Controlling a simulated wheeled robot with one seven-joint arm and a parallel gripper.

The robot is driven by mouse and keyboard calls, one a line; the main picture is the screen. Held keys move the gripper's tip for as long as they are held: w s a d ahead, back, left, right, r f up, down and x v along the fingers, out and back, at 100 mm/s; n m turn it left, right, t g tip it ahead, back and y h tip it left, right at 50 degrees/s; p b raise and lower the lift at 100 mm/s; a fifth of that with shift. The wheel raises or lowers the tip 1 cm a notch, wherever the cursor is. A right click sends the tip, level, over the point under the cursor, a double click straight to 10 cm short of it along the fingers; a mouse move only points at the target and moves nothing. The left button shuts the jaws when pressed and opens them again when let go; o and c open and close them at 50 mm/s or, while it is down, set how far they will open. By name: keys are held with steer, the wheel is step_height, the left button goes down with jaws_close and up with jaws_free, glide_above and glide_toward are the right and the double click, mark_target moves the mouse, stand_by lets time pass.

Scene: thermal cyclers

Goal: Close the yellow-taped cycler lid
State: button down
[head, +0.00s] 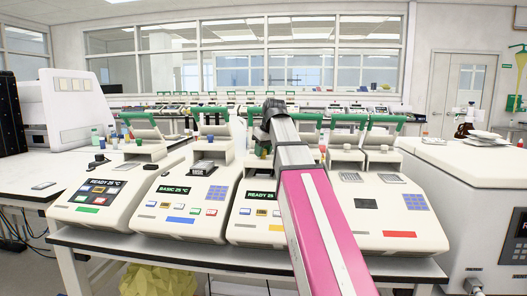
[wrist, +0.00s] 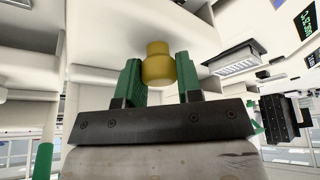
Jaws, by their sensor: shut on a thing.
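The yellow-taped cycler (head: 250,212) is the third from the left in the head view. A yellow strip (head: 277,227) is on its front, and its display reads READY 25 °C. My arm crosses its right side and hides most of its lid, so I cannot tell the lid's angle. In the wrist view my gripper (wrist: 157,72) has its green fingers shut on a yellow knob (wrist: 157,52). The knob sits between the fingertips, against a pale surface. In the head view the fingertips are mostly hidden behind my wrist.
A green-taped cycler (head: 95,203) and a blue-taped cycler (head: 190,205) stand to the left. A red-taped cycler (head: 385,215) stands close on the right. Raised green bars rise behind the row. A large white machine (head: 470,175) stands at far right.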

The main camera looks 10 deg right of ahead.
steer(key=shift+s, duration=0.25)
steer(key=c, duration=0.8)
jaws_free()
steer(key=shift+r, duration=0.1)
steer(key=shift+v, duration=5.3)
steer(key=shift+s, duration=0.15)
